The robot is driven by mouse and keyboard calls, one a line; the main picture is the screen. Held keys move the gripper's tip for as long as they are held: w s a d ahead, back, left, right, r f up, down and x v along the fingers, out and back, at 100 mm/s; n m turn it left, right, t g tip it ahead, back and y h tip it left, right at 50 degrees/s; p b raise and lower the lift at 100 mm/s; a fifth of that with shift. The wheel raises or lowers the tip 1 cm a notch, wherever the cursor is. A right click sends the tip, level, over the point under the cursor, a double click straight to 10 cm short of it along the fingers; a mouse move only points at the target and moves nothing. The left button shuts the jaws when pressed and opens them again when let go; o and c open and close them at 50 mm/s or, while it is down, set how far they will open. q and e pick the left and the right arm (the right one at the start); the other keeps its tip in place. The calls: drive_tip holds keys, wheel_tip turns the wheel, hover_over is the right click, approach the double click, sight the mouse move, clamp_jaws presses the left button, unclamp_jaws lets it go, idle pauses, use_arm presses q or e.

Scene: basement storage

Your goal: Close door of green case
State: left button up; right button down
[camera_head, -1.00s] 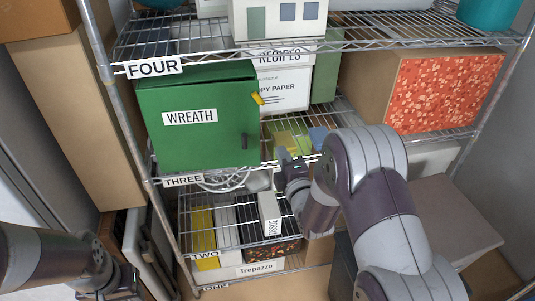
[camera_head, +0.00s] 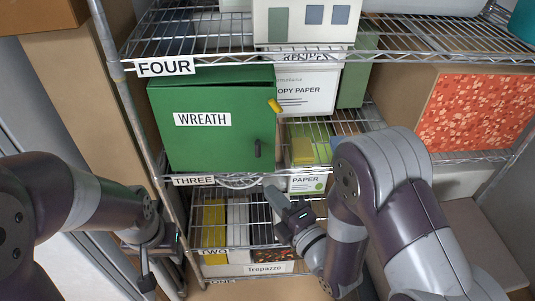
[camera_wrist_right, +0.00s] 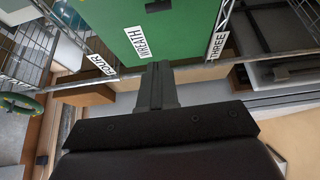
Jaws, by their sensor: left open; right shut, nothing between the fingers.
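The green case (camera_head: 220,146) stands on the shelf labelled THREE, its front bearing a WREATH label and a dark handle (camera_head: 257,148) at lower right. A yellow piece (camera_head: 274,105) sticks out at its upper right. My left gripper (camera_head: 160,268) is open at lower left, away from the case.
A wire shelf labelled FOUR (camera_head: 230,50) runs above the case. A shelf post (camera_head: 126,110) stands at its left. White paper boxes (camera_head: 305,92) and a red-patterned box (camera_head: 475,110) are to the right. A Trepazzo box (camera_head: 260,268) sits below.

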drive_tip(key=w+a+p, duration=0.2)
drive_tip(key=w, duration=0.9)
drive_tip(key=shift+w+f+p, duration=0.2)
drive_tip(key=shift+w+p, duration=0.05)
drive_tip(key=shift+p, duration=0.15)
drive_tip(key=shift+a, duration=0.1)
drive_tip(key=shift+w+d+b, duration=0.25)
drive_tip(key=shift+w+b, duration=0.1)
drive_tip(key=shift+w, duration=0.3)
drive_tip(key=shift+w+d+b, duration=0.2)
drive_tip(key=shift+w+b, duration=0.15)
drive_tip(key=shift+w, duration=0.25)
